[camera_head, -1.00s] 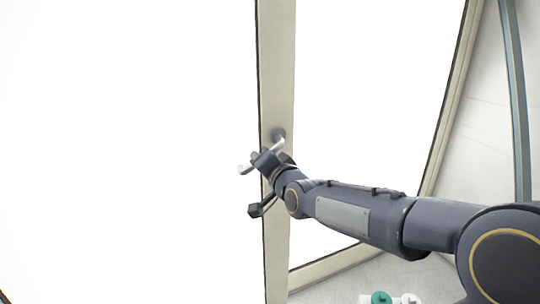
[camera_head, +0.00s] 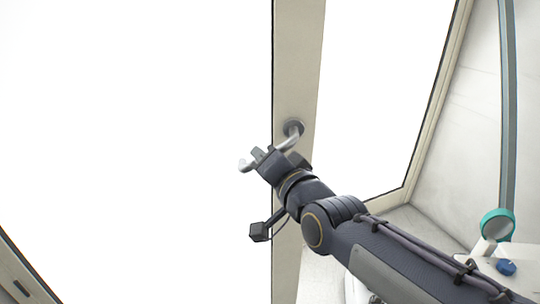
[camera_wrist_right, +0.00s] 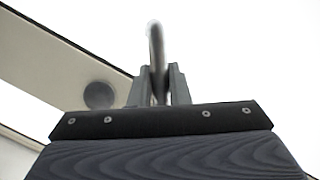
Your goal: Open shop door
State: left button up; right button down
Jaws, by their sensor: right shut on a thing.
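The shop door's beige frame post (camera_head: 297,75) stands upright in the middle of the head view, with bright white panes on both sides. A curved metal door handle (camera_head: 291,138) sticks out from a round plate on that post. My right gripper (camera_head: 257,157) is at the handle and shut on it; the handle's end shows just left of the fingers. In the right wrist view the two fingers (camera_wrist_right: 158,86) stand on either side of the handle (camera_wrist_right: 155,45), with the round plate to the left. My left gripper is not in view.
A teal round object (camera_head: 497,225) stands on a white surface at the lower right, with a small blue item (camera_head: 506,267) near it. A pale wall (camera_head: 470,135) with a vertical blue-grey strip is at the right.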

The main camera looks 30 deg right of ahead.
jog(key=shift+f, duration=0.2)
jog(key=c, duration=1.4)
grip_release()
jog(key=s+r, duration=0.1)
jog(key=s, duration=0.6)
jog(key=shift+s+p, duration=0.35)
jog(key=shift+c, duration=0.2)
